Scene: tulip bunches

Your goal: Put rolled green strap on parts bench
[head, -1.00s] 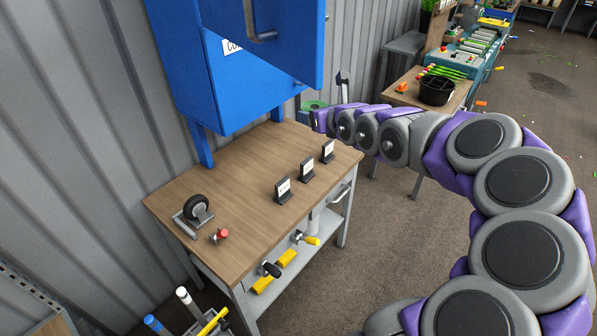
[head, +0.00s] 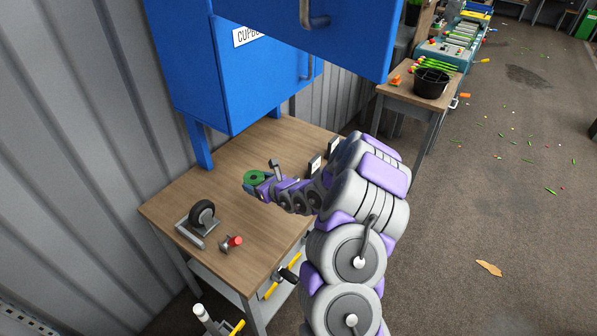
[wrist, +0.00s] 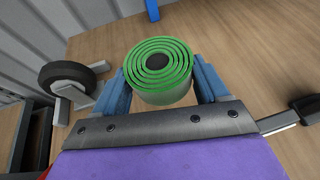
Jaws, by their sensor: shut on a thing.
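The rolled green strap (head: 256,177) is held at the end of my arm over the wooden bench top (head: 185,185). In the wrist view the strap (wrist: 158,68) shows as green spiral rings with a dark centre. My gripper (wrist: 160,84) has its two blue fingers on either side of the roll, shut on it. In the head view my gripper (head: 258,181) is over the middle of the bench; its exact height above the wood is hard to tell. The bench top also fills the wrist view behind the strap (wrist: 240,50).
A caster wheel (head: 202,213) and a red-knobbed part (head: 232,243) stand at the bench's near left. Small black label stands (head: 315,165) are partly hidden behind my arm. Bare wood lies around the strap.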

